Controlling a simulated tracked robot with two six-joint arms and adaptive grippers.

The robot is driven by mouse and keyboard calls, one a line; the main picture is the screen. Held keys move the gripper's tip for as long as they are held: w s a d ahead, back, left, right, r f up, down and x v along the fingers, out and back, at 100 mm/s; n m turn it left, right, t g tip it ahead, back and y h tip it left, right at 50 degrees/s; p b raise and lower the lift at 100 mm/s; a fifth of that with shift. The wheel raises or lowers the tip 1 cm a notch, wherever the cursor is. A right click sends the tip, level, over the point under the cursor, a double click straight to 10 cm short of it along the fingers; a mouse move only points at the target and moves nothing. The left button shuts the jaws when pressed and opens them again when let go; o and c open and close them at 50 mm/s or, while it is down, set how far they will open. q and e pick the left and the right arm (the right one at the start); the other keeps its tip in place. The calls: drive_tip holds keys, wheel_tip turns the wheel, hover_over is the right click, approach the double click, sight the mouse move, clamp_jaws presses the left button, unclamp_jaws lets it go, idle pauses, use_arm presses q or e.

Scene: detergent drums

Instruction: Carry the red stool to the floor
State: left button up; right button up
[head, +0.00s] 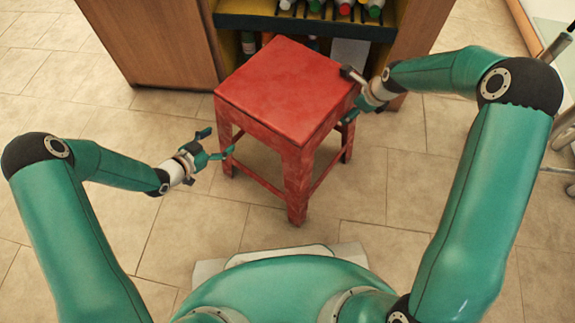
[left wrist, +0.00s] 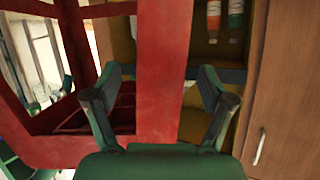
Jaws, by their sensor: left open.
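The red stool (head: 285,88) is upright in front of the wooden cabinet in the head view. Whether its feet touch the floor (head: 390,185) or hang just above it is hard to tell. My left gripper (head: 218,143) is open beside the stool's left leg. In the left wrist view a red leg (left wrist: 164,70) stands between the spread fingers (left wrist: 160,80), with gaps on both sides. My right gripper (head: 350,96) is at the stool's right corner, one finger over the seat edge and one lower. Whether it clamps the stool is unclear.
A wooden cabinet (head: 150,42) with a dark shelf (head: 300,25) of bottles stands directly behind the stool. A metal-legged thing (head: 556,47) is at the far right. Tiled floor is clear at the left and in front of the stool.

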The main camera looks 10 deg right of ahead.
drive_tip(key=shift+r, duration=0.1)
use_arm(q)
drive_tip(key=v, duration=0.8)
use_arm(e)
drive_tip(key=v, duration=1.1)
drive_tip(key=shift+s+r, duration=0.25)
drive_tip(key=shift+r, duration=0.05)
use_arm(q)
drive_tip(key=shift+s, duration=0.1)
